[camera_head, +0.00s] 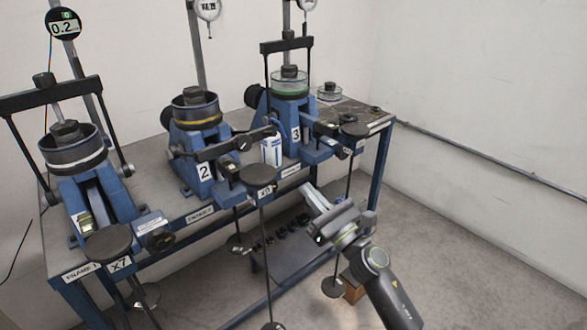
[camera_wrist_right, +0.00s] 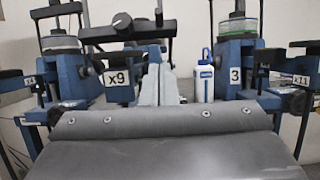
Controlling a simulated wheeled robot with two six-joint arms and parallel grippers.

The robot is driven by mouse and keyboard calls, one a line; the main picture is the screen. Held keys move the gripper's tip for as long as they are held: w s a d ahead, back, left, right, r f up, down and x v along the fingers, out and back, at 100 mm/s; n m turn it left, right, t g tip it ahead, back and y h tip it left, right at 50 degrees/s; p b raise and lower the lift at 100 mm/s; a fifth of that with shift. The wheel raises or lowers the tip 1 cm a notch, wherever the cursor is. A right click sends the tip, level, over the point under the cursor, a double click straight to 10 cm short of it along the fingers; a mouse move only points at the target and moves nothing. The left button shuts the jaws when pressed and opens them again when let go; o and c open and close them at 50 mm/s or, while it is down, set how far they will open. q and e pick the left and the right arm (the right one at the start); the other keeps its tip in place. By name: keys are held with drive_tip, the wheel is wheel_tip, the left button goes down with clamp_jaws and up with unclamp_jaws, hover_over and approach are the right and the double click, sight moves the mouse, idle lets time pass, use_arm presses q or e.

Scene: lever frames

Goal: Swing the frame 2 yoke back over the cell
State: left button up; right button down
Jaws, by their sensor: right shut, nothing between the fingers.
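Frame 2 (camera_head: 203,165) is the middle blue lever frame. Its cell (camera_head: 196,112), a dark cup with a yellow ring, stands on top with no yoke over it. The frame 2 yoke (camera_head: 235,143), a black crossbar, is swung down in front of the cell, towards the table's front edge. In the right wrist view the yoke (camera_wrist_right: 125,29) lies across the upper middle, beyond the fingers. My right gripper (camera_head: 312,199) is shut and empty, in front of the table, right of and below the yoke. It also shows in the wrist view (camera_wrist_right: 160,84). My left gripper is not visible.
Frame 1 (camera_head: 90,200) and frame 3 (camera_head: 293,125) flank it, with yokes upright over their cells. A white-and-blue bottle (camera_head: 271,150) stands between frames 2 and 3. Weight hangers with round black discs, such as x9 (camera_head: 257,176), line the front edge. Floor at right is clear.

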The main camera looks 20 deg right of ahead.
drive_tip(key=r+p+x, duration=0.1)
drive_tip(key=p+x, duration=0.1)
drive_tip(key=x, duration=0.4)
drive_tip(key=s+r+p+x, duration=0.1)
drive_tip(key=p+x, duration=0.2)
drive_tip(key=x, duration=0.3)
drive_tip(key=shift+w+d+r, duration=0.2)
drive_tip(key=shift+r, duration=0.2)
drive_tip(key=shift+p, duration=0.35)
